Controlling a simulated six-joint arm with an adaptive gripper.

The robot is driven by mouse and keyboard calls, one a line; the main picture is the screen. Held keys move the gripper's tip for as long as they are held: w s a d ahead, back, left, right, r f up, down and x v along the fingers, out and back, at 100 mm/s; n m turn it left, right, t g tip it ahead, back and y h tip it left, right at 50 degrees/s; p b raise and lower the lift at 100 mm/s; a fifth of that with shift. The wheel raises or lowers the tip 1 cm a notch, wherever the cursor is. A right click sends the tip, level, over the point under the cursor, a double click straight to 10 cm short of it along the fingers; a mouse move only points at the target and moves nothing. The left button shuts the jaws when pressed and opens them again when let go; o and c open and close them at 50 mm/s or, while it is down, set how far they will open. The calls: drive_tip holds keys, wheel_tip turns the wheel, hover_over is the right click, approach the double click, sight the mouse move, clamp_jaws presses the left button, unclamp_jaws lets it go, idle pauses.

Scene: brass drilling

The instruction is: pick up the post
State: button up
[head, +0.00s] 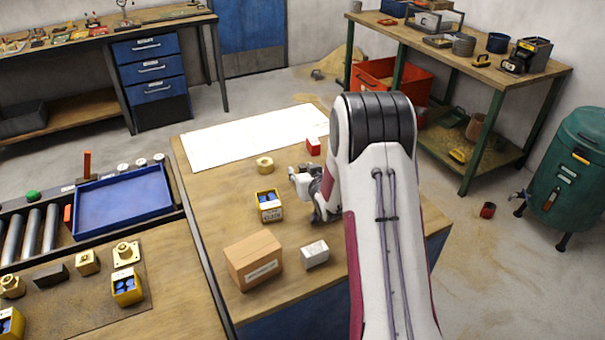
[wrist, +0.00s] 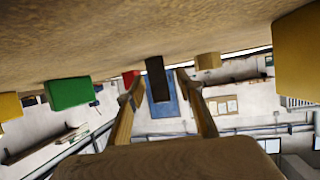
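A dark, narrow upright block (wrist: 156,76), which looks like the post, shows in the wrist view, where the table is at the top and things appear upside down. It is seen in the gap between the fingers of my gripper (wrist: 159,88), with clear space on both sides. The fingers are apart and touch nothing that I can see. In the head view my gripper (head: 318,198) is low over the middle table, left of my arm. I cannot make out the post in the head view; my arm and gripper may hide it.
On the middle table stand a yellow bin with blue contents (head: 269,205), a cardboard box (head: 254,262), a pale box (head: 315,254), a brass nut-like part (head: 265,164) and a red block (head: 313,147). A white sheet (head: 250,135) covers the far side. In the wrist view a green block (wrist: 69,93) is at left.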

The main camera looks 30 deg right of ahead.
sight(303, 165)
idle(0.3)
clamp_jaws()
drive_tip(key=shift+r, duration=0.15)
drive_tip(key=shift+r, duration=4.9)
